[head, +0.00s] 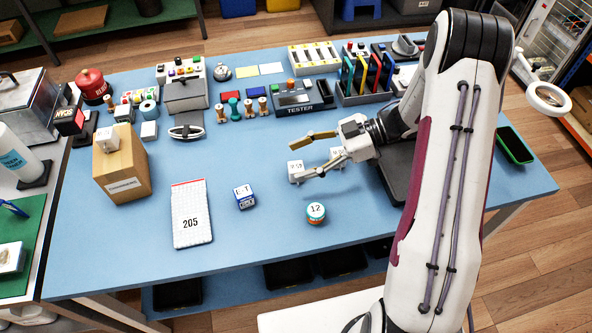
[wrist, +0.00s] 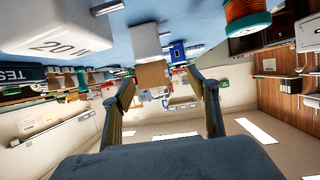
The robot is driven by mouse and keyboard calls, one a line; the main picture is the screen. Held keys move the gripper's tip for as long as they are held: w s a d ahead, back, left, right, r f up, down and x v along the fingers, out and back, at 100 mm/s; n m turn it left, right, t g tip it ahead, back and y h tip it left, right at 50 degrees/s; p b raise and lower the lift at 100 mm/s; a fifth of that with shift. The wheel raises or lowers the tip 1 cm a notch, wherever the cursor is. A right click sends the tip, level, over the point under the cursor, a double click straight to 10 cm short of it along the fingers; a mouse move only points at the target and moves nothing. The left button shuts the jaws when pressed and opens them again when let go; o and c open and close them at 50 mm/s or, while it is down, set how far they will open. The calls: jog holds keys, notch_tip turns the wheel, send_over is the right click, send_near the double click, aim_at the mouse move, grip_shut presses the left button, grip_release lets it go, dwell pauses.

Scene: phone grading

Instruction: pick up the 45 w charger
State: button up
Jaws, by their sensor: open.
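The 45 W charger is a small white block (head: 295,174) on the blue table, its small dark label seeming to read 45 W. A white block (wrist: 146,38), likely the same one, shows in the wrist view just past the fingertips, with no label legible. My gripper (head: 293,160) is open and empty, its two fingers spread around the area of the charger in the head view; contact cannot be told. In the wrist view my gripper (wrist: 160,80) shows both fingers apart. A white 20 W block (wrist: 62,38) looms close at left; a white block (head: 338,154) sits by my gripper's base.
A tester (head: 294,97) and tool rack (head: 366,90) stand behind. The front table area is partly clear.

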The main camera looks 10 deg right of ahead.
aim_at(299, 169)
jog(key=shift+f, duration=0.8)
jog(key=shift+a+f, duration=0.45)
jog(key=shift+f, duration=0.2)
jog(key=shift+a+f, duration=0.4)
jog(key=shift+f, duration=0.25)
jog(key=shift+a+f, duration=0.2)
jog(key=shift+a, duration=0.35)
jog(key=c, duration=1.3)
